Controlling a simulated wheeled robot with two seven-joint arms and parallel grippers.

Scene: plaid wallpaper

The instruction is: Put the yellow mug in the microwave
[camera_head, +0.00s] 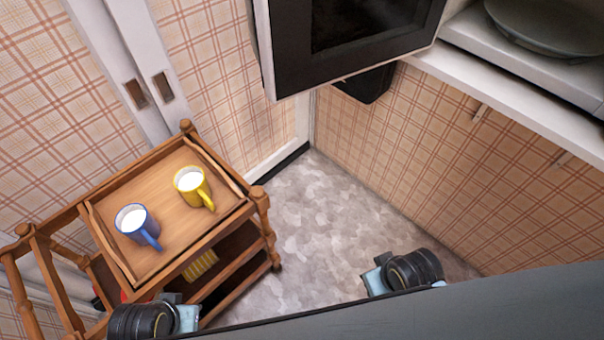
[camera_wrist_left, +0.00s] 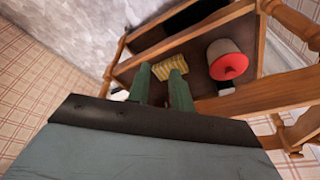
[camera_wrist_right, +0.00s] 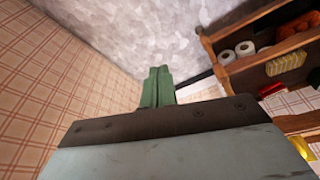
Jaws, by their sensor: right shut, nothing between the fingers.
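The yellow mug (camera_head: 191,187), with white contents, stands upright on the wooden trolley's top tray (camera_head: 172,160), its handle toward the lower right. A yellow piece, likely this mug (camera_wrist_right: 303,147), shows at the right wrist view's edge. The microwave door (camera_head: 350,45) hangs open at the top; a round plate (camera_head: 550,22) lies on the pale surface to its right. My left gripper (camera_wrist_left: 160,88) is open, its fingers apart and apparently empty, in front of the trolley's lower shelf. My right gripper (camera_wrist_right: 157,80) is shut and empty over the floor. Neither gripper's fingertips show in the head view.
A blue mug (camera_head: 136,224) stands on the tray beside the yellow one. The trolley's lower shelves hold a yellow ribbed item (camera_wrist_left: 170,67), a red-topped container (camera_wrist_left: 228,62) and white rolls (camera_wrist_right: 235,52). The floor (camera_head: 320,240) right of the trolley is clear.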

